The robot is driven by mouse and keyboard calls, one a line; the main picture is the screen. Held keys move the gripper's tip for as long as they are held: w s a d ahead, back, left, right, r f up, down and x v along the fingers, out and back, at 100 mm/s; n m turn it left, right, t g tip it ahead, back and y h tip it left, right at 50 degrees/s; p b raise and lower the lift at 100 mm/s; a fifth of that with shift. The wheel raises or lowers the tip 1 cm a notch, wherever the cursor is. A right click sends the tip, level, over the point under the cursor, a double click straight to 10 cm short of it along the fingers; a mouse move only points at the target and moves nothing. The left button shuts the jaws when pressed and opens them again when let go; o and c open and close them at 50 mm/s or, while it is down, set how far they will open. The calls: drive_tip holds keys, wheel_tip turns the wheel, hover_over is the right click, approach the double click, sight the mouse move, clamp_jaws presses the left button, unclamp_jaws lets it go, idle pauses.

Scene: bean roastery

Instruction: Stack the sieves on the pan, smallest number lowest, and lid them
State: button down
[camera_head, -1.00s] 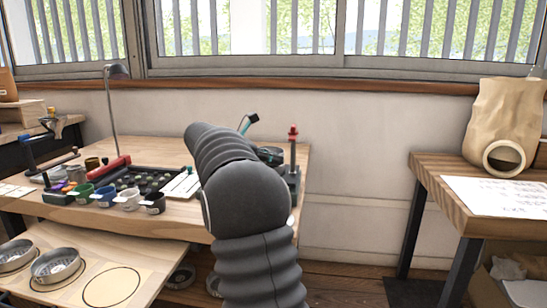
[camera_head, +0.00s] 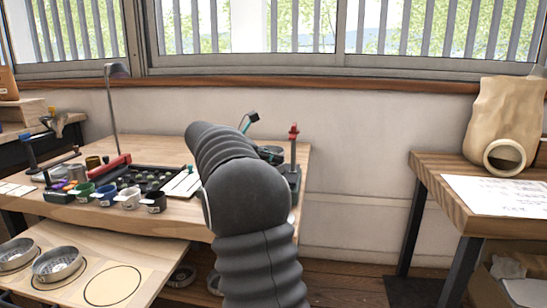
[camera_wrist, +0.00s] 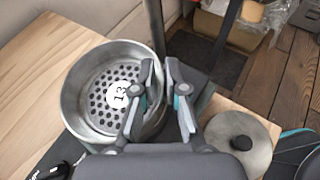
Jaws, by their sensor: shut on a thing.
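In the wrist view a round metal sieve (camera_wrist: 78,91) with a perforated floor carries a white disc marked 13. My gripper (camera_wrist: 163,72) is shut on its right wall, one finger inside and one outside. Whether something sits under this sieve is hidden. A flat round metal lid (camera_wrist: 257,160) with a black knob lies to the right of the sieve. In the head view two more metal sieves (camera_head: 17,252) (camera_head: 58,263) stand on the pull-out board at the lower left. My arm hides the gripper there.
The pull-out board (camera_head: 165,260) has an empty marked circle (camera_head: 112,286). The wooden bench (camera_head: 130,217) holds several small cups, a dark tray (camera_head: 155,176) and a lamp (camera_head: 112,110). A red-topped stand (camera_head: 294,155) is right of my arm. Another table (camera_head: 440,170) stands at the right.

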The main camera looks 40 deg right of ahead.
drive_tip(key=shift+f, duration=0.25)
drive_tip(key=c, duration=1.5)
unclamp_jaws()
drive_tip(key=v, duration=1.1)
drive_tip(key=shift+a, duration=0.1)
